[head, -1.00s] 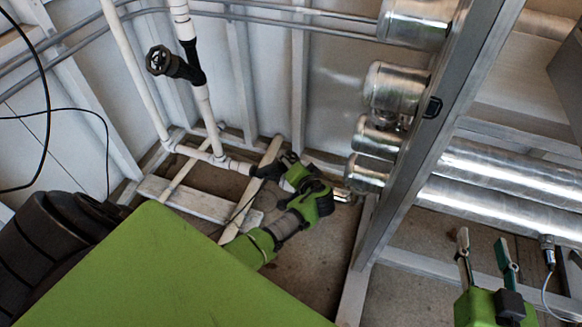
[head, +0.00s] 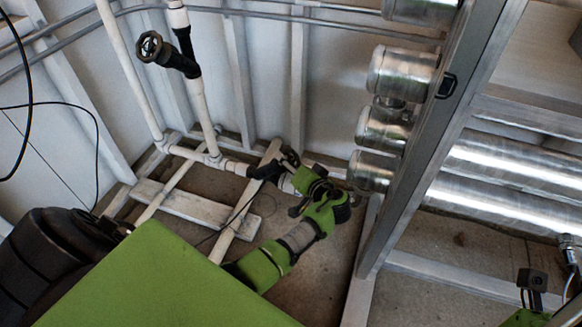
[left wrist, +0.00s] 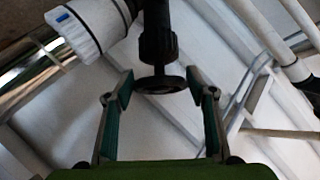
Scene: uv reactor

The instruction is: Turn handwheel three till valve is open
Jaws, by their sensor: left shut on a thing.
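A black handwheel (left wrist: 160,85) on a black valve stem sits between the two fingers of my left gripper (left wrist: 159,92) in the left wrist view. The fingers are on opposite sides of its rim, shut on it. In the head view my left gripper (head: 292,160) reaches low to the black valve body (head: 266,170) on the white floor-level pipe; my arm largely hides the wheel there. I cannot read which number this wheel has or how far the valve is open. My right gripper (head: 534,283) is at the lower right edge, its fingers not clear.
Another black handwheel (head: 150,47) sits on the upright white pipe at upper left. Shiny metal cylinders (head: 372,170) stand close right of my left gripper, beside a grey metal post (head: 425,150). A white board (head: 185,205) lies on the floor.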

